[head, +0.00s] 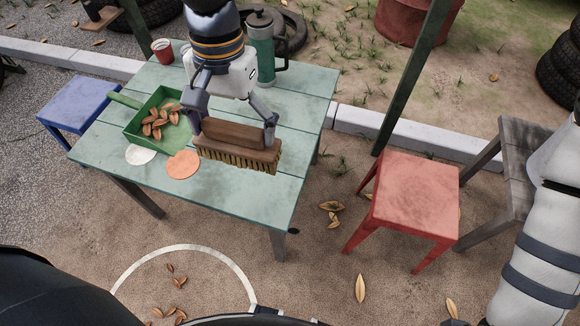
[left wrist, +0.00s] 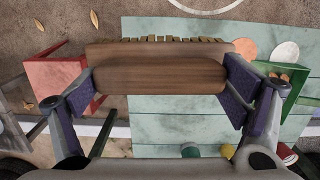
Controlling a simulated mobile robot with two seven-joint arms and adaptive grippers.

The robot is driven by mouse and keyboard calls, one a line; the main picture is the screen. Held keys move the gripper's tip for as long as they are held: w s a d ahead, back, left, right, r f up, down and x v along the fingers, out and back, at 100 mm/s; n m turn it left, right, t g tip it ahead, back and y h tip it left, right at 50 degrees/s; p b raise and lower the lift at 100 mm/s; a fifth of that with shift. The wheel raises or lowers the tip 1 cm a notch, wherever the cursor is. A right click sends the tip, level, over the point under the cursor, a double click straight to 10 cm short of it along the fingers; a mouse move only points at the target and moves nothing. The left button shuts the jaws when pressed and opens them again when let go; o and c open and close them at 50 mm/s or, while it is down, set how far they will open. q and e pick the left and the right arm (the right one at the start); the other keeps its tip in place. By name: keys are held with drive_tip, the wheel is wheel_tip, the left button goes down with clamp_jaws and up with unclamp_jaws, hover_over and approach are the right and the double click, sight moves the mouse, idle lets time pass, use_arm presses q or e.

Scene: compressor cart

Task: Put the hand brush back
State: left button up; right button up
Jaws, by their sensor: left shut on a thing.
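The hand brush (head: 236,153) has a brown wooden body and pale bristles along its lower side. My left gripper (head: 232,131) is shut across the ends of its wooden body, with one finger at each end. In the left wrist view the brush (left wrist: 160,72) lies level between the two finger pads (left wrist: 160,85), bristles on the far side. The brush is over the right middle of the green table (head: 250,195); I cannot tell how far above the top it is. My right forearm shows at the right edge of the head view, but its gripper is out of view.
On the table are a green dustpan (head: 140,133) with several leaves, white (head: 141,155) and orange (head: 183,165) discs, a red cup (head: 162,51) and a green flask (head: 262,50). A red stool (head: 415,195) and a blue stool (head: 80,105) flank it. The table's front right is clear.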

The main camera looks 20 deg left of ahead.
use_arm(q)
wheel_tip(320, 180, down, 9)
drive_tip(key=a+b, duration=0.2)
drive_tip(key=shift+w+d+f+b, duration=0.75)
drive_tip(key=shift+w+d+f, duration=0.45)
drive_tip(key=shift+w+f, duration=0.85)
drive_tip(key=shift+w+d+f+b, duration=0.7)
drive_tip(key=shift+w+d+f, duration=0.5)
drive_tip(key=shift+w+f, duration=0.9)
drive_tip(key=shift+w+d+f+b, duration=0.75)
drive_tip(key=shift+w+d+f, duration=0.45)
drive_tip(key=shift+w+f, duration=0.85)
use_arm(e)
drive_tip(key=s+f+g, duration=0.3)
drive_tip(key=s+f, duration=0.5)
drive_tip(key=shift+a+f, duration=0.25)
drive_tip(key=shift+f, duration=0.1)
drive_tip(key=shift+s, duration=0.1)
use_arm(q)
drive_tip(key=shift+s+f, duration=0.1)
drive_tip(key=shift+f, duration=0.1)
drive_tip(key=o, duration=1.4)
drive_tip(key=shift+r, duration=0.1)
